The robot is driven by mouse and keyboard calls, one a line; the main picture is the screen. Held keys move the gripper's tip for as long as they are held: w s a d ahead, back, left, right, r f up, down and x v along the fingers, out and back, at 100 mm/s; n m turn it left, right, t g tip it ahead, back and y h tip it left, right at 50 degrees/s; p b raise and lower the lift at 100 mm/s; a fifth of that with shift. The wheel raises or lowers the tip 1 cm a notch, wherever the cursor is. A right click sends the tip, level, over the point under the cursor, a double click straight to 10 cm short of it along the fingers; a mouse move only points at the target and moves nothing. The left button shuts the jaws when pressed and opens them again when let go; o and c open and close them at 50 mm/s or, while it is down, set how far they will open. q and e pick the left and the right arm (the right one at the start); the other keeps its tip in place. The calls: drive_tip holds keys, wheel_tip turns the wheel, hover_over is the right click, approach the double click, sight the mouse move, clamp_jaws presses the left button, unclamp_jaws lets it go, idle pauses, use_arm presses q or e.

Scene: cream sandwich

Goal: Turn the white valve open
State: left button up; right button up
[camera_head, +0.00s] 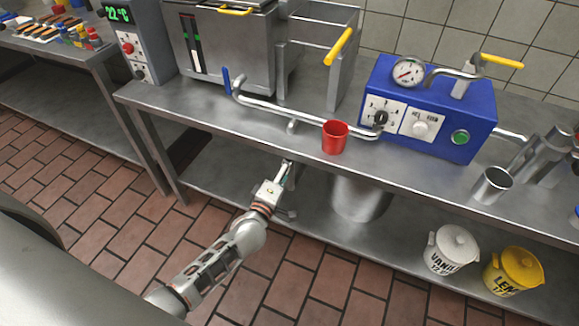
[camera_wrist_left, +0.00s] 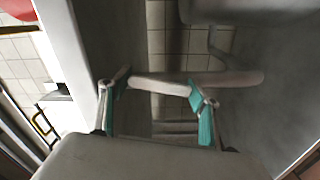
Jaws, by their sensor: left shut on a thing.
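The white valve (camera_wrist_left: 240,78) shows in the left wrist view as a pale bar-shaped handle below the counter's edge. My left gripper (camera_wrist_left: 160,92) has its two teal-padded fingers on either side of part of this pale handle and is shut on it. In the head view my left gripper (camera_head: 279,190) is low at the front edge of the counter, where a small pale piece shows at its tip. The valve's body and pipe are mostly hidden there. My right gripper is not in view.
A red cup (camera_head: 335,137) stands on the steel counter (camera_head: 255,118) above the gripper. A blue machine (camera_head: 480,118) with a gauge stands to its right. A metal pot (camera_head: 360,199), a white tub (camera_head: 453,249) and a yellow tub (camera_head: 513,271) are on the lower shelf.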

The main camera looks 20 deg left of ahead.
use_arm(q)
drive_tip(key=shift+a+r+n, duration=0.1)
drive_tip(key=shift+a+n, duration=0.15)
drive_tip(key=shift+n, duration=0.55)
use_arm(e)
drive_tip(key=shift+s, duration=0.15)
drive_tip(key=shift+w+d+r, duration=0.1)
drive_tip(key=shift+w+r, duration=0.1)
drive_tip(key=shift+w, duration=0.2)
use_arm(q)
drive_tip(key=o, duration=1.6)
drive_tip(key=shift+w, duration=0.15)
drive_tip(key=shift+o, duration=0.2)
drive_tip(key=shift+r, duration=0.1)
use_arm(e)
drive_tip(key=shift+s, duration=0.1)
use_arm(q)
drive_tip(key=s, duration=0.8)
drive_tip(key=shift+s+a+f, duration=0.15)
drive_tip(key=shift+a+f, duration=0.05)
drive_tip(key=shift+f, duration=0.1)
